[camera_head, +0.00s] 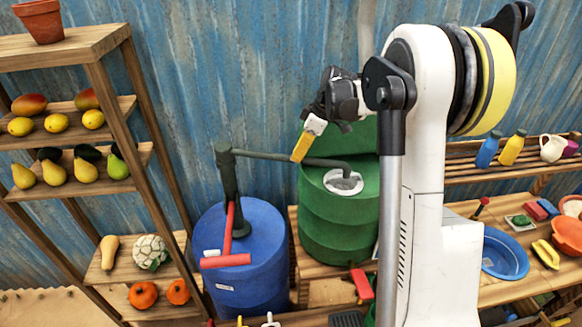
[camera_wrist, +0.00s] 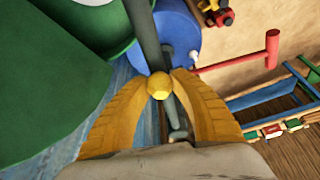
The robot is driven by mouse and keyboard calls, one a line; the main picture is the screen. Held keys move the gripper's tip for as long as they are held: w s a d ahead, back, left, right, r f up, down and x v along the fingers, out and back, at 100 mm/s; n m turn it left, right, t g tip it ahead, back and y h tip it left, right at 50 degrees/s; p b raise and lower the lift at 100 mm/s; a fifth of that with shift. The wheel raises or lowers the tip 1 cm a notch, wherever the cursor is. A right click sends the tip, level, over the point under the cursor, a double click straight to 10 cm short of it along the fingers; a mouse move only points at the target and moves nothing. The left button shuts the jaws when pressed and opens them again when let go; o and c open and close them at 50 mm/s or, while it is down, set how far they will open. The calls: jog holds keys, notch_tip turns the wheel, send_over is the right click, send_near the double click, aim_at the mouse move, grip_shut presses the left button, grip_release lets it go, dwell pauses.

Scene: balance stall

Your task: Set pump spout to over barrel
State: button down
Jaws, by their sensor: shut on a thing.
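The dark green pump (camera_head: 229,185) stands upright on the blue barrel (camera_head: 250,265); its red T-shaped handle (camera_head: 226,262) hangs at the front. Its spout (camera_head: 275,156) reaches right to the green barrel (camera_head: 325,235). The spout's bent end is above the pale round opening (camera_head: 343,182) in that barrel's top. My gripper (camera_head: 299,156) is at the spout's middle. In the wrist view, its yellow fingers (camera_wrist: 158,92) are shut on a yellow knob (camera_wrist: 158,86) at the spout bar (camera_wrist: 146,35). Part of the green barrel is hidden by my arm.
A wooden shelf (camera_head: 92,45) with fruit and vegetables stands at the left. A bench (camera_head: 500,290) with a blue bowl (camera_head: 504,252) and small items is at the right, below a rack with bottles (camera_head: 487,150). A corrugated blue wall (camera_head: 230,60) closes the back.

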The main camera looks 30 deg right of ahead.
jog(key=w+d, duration=0.1)
jog(key=w+n, duration=0.1)
jog(key=w+d+n, duration=0.1)
jog(key=w, duration=0.1)
jog(key=shift+d+r+g+y, duration=0.1)
jog(key=shift+d+g+y, duration=0.2)
jog(key=c, duration=1.1)
grip_release()
jog(key=shift+c, duration=0.2)
jog(key=shift+o, duration=0.6)
jog(key=shift+w+d, duration=0.1)
jog(key=shift+w, duration=0.05)
jog(key=v, duration=1.2)
